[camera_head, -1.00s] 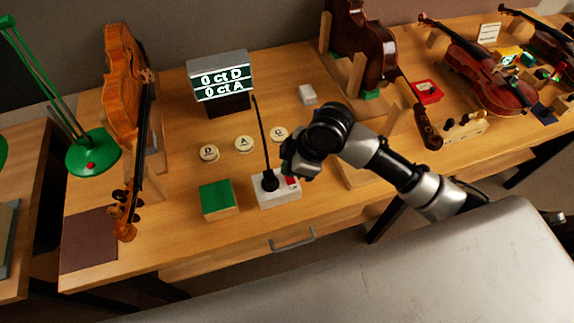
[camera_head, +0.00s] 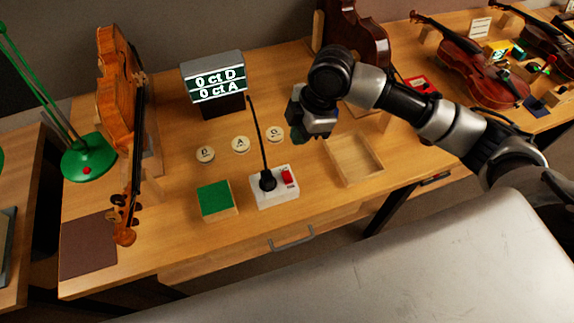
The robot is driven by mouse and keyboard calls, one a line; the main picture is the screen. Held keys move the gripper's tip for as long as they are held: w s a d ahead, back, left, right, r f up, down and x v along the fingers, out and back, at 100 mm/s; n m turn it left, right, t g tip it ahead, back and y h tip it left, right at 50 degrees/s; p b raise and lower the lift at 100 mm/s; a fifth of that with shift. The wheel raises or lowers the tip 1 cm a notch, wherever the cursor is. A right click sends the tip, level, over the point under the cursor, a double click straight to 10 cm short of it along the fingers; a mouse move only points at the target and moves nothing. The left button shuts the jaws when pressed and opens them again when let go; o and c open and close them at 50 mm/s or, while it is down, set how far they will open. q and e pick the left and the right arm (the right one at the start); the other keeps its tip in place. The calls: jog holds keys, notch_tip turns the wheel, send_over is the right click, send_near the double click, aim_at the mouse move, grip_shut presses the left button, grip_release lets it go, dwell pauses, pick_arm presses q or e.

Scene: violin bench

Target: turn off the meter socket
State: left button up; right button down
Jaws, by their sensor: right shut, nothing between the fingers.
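The meter socket (camera_head: 272,199) is a white box near the front of the bench, with a black plug and cable in it and a red switch (camera_head: 287,176) on its right side. The cable rises toward the meter (camera_head: 214,83), a grey box whose lit screen reads "0 ct D" and "0 ct A". My right gripper (camera_head: 303,134) is shut and empty, above the bench behind and to the right of the socket, apart from it. The switch is in full view. My left gripper is not in view.
A green-topped block (camera_head: 216,199) stands left of the socket. Round discs lettered D, A and G lie behind it, the A disc (camera_head: 241,144) in the middle. An empty wooden tray (camera_head: 354,158) lies to the right. A violin (camera_head: 117,95) and green lamp (camera_head: 88,157) stand at left.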

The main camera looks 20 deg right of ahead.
aim_at(284, 174)
jog(key=p+x, duration=0.1)
jog(key=x, duration=0.3)
jog(key=p+x, duration=0.1)
jog(key=x, duration=0.3)
jog(key=p+x, duration=0.1)
jog(key=x, duration=0.3)
jog(key=shift+w+d+f, duration=0.1)
jog(key=shift+d, duration=0.25)
jog(key=shift+f, duration=0.65)
